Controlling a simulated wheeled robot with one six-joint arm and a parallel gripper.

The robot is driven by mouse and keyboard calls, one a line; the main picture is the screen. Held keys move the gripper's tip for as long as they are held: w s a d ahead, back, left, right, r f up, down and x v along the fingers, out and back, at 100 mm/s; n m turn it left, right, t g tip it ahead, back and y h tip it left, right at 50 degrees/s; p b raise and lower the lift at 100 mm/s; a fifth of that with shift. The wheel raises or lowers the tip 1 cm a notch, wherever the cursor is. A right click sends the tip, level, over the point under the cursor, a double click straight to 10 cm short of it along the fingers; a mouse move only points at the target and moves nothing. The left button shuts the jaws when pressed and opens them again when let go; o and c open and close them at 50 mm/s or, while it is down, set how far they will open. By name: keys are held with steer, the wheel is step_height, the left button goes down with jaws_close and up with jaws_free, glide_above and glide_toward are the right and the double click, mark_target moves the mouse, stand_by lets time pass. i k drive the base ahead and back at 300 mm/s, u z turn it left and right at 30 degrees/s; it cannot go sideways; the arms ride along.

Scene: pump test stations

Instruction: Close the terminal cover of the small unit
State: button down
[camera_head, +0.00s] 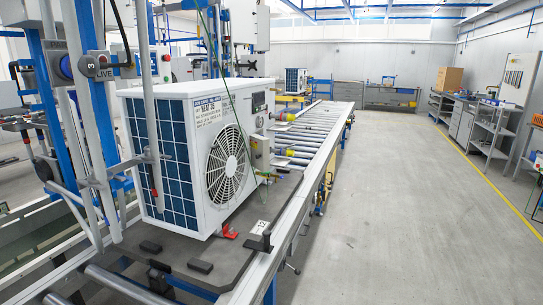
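A white outdoor unit with a round fan grille (228,165) stands upright on a dark pallet (180,254) on the roller conveyor, in the near left. Its left side shows blue finned panels. On its right end there are a dark panel area (259,103) and a grey box with fittings (262,150); I cannot tell whether a terminal cover there is open or shut. A second white unit (296,80) stands farther back on the line and looks smaller; no cover can be made out on it. My gripper is not in view.
The roller conveyor (308,133) runs away from me, with a metal side rail and yellow parts beside it. Blue posts, grey poles and hanging cables crowd the left. The grey floor (390,210) to the right is clear up to a yellow line and workbenches (480,120).

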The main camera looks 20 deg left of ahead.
mark_target(260, 145)
steer(key=u, duration=0.35)
steer(key=i, duration=0.95)
steer(key=u, duration=0.65)
